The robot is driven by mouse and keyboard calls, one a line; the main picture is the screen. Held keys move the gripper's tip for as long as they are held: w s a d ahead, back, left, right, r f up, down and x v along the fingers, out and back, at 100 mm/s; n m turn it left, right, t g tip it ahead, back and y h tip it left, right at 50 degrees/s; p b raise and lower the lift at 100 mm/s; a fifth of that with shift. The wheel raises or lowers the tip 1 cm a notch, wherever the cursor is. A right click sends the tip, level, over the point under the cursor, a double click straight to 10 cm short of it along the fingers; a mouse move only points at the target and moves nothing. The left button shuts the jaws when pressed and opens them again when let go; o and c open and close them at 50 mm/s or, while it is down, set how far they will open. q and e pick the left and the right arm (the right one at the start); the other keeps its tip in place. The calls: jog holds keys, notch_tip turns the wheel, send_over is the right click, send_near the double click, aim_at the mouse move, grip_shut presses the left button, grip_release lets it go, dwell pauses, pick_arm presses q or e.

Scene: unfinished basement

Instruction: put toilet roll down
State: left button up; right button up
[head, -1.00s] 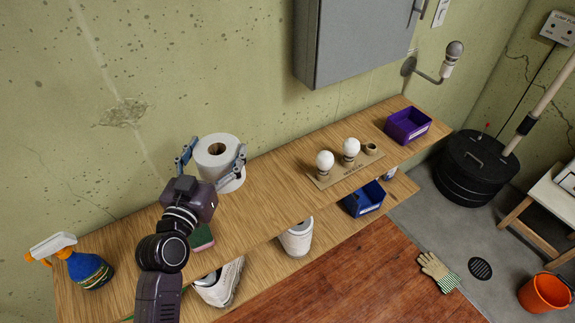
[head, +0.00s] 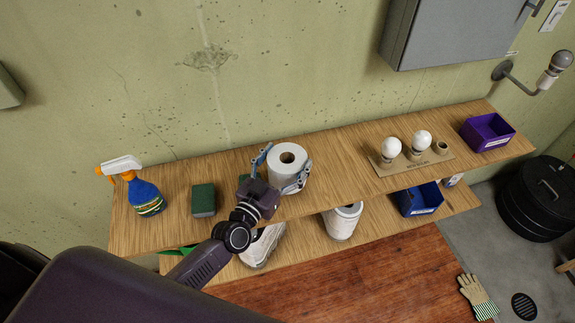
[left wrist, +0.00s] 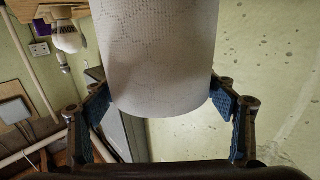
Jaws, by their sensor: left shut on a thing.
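The white toilet roll (head: 288,166) is upright over the upper wooden shelf (head: 335,160), near its middle. I cannot tell whether its base touches the wood. My left gripper (head: 281,172) is shut on the roll, with one blue finger on each side. In the left wrist view the roll (left wrist: 158,55) fills the top middle, between the finger pads of my left gripper (left wrist: 162,103). My right gripper is not in view.
Right are a bulb holder (head: 432,163) and purple bin (head: 487,132). The lower shelf holds a paper roll (head: 342,222) and blue bin (head: 418,199).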

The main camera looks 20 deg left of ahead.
pick_arm(q)
jog(key=shift+w+f, duration=0.1)
jog(key=shift+f, duration=0.85)
jog(key=shift+w+f, duration=0.1)
jog(key=shift+f, duration=0.3)
jog(key=shift+f+b, duration=0.15)
jog(key=shift+b, duration=0.2)
jog(key=o, duration=1.2)
